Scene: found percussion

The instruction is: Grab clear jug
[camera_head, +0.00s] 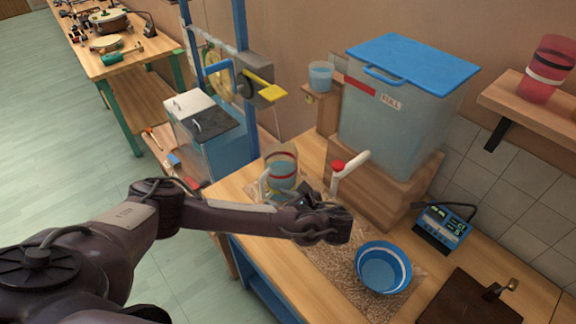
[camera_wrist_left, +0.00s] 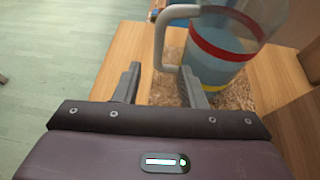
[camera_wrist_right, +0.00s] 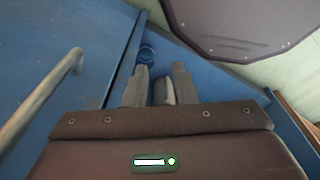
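The clear jug (camera_head: 282,172), with a red band, a yellow band and bluish contents, stands upright on the wooden counter, left of the tap. Its pale handle is on its left side. My left gripper (camera_head: 308,198) is close to the jug. In the left wrist view its fingers (camera_wrist_left: 160,82) are apart, with the jug's handle (camera_wrist_left: 163,45) just ahead, between their lines. The jug body (camera_wrist_left: 225,50) is beyond the right finger; I see no firm grip. My right gripper (camera_wrist_right: 162,88) shows only in its wrist view, fingers apart, with a pale grey thing in the gap.
A large blue-lidded water tank (camera_head: 405,110) with a red-and-white tap (camera_head: 348,170) stands behind. A blue digital device (camera_head: 442,228) and a dark board (camera_head: 468,302) lie further right.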

